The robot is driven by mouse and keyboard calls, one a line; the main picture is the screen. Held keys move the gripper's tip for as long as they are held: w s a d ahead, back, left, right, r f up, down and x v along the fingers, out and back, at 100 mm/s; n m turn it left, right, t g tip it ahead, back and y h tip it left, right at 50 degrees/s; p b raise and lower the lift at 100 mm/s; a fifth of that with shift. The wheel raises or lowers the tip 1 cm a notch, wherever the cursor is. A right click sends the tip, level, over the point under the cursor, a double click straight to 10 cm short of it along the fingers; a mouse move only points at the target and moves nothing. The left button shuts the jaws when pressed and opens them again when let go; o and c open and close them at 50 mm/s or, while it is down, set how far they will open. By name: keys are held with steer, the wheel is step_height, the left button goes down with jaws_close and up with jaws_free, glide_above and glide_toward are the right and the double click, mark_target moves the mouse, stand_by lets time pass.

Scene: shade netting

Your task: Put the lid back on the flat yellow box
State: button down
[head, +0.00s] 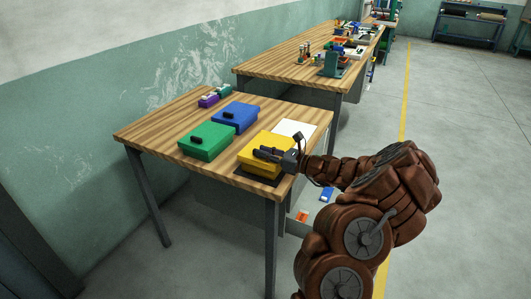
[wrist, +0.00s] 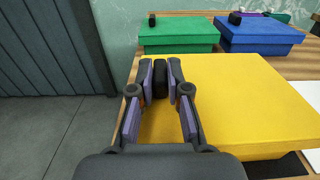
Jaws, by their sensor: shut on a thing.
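The flat yellow box (head: 256,166) is at the front of the near wooden table in the head view. Its yellow lid (wrist: 225,90) fills much of the wrist view, a broad flat top with a black handle (wrist: 161,74) near its left edge. My gripper (head: 263,153) is over the yellow top in the head view. In the wrist view my gripper (wrist: 161,82) is shut on the black handle, one finger on each side. I cannot tell whether the lid rests fully on the box; my gripper hides part of the top.
A green box (head: 207,142) and a blue box (head: 235,117), both with black handles, stand behind. A dark mat (head: 257,183) lies under the yellow box's front. A white sheet (head: 294,129) lies to the right. Small purple and green items (head: 209,100) stand near the wall.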

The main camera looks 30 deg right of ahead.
steer(key=shift+f, duration=0.35)
stand_by(0.5)
stand_by(0.3)
steer(key=c, duration=1.1)
jaws_free()
steer(key=shift+o, duration=0.2)
steer(key=shift+s, duration=0.1)
steer(key=v, duration=1.2)
steer(key=shift+a, duration=0.1)
